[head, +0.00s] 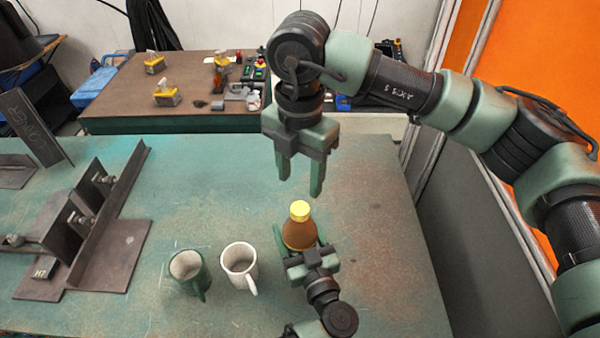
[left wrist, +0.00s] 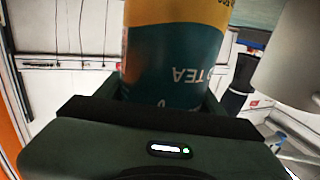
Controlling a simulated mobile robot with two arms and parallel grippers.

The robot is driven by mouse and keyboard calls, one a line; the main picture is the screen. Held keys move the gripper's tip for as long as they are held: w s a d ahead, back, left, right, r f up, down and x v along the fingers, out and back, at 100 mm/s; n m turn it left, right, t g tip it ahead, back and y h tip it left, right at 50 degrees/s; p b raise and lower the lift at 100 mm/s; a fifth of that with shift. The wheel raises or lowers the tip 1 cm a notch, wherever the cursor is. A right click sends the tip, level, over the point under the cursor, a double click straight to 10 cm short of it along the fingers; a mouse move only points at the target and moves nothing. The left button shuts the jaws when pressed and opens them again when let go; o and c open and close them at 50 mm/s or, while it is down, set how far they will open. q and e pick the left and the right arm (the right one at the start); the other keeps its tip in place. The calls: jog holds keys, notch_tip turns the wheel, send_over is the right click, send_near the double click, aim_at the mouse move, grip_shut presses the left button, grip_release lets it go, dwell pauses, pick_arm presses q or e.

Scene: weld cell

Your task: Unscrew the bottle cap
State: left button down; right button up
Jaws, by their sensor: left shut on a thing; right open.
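The brown bottle (head: 299,235) stands upright on the green worktable, with its yellow cap (head: 300,210) on top. My left gripper (head: 303,252) is shut on the bottle's body from the near side. In the left wrist view the bottle's label (left wrist: 172,60), teal and yellow with the word TEA, fills the space between the fingers. My right gripper (head: 300,190) is open and empty, pointing down. In the picture its fingertips are just above the cap and apart from it.
A green mug (head: 188,272) and a white mug (head: 238,262) stand left of the bottle. Dark steel plates and angle pieces (head: 105,235) lie on the left of the worktable (head: 200,200). A second table (head: 140,112) with small parts stands behind.

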aim_at(300, 208)
jog(key=m, duration=0.6)
jog(key=shift+m, duration=0.3)
jog(key=shift+f, duration=4)
jog(key=shift+c, duration=0.3)
